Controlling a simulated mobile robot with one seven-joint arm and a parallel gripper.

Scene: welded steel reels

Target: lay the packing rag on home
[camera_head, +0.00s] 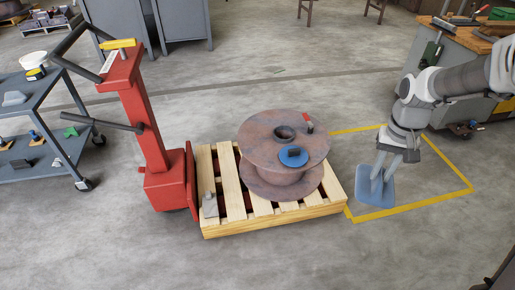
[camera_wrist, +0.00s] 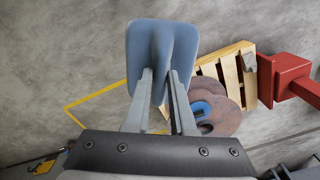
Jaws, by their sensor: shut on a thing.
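The packing rag (camera_head: 375,191) is a blue, roughly square cloth with rounded corners. It hangs from my gripper (camera_head: 383,165) in the head view, in front of the left part of a yellow floor outline (camera_head: 420,204). Its height above the floor is hard to judge. In the wrist view, my gripper (camera_wrist: 161,84) is shut on the middle of the rag (camera_wrist: 142,42), which is pinched into a fold between the fingers. No label marks home; the yellow outline may be it. The floor inside the outline looks bare, partly hidden by the rag and my arm.
A rusty steel reel (camera_head: 258,133) lies on a wooden pallet (camera_head: 232,204) left of the outline, with a blue disc (camera_head: 293,158) on its top. A red pallet jack (camera_head: 143,120) stands at the pallet's left. A workbench (camera_head: 465,40) stands at the back right.

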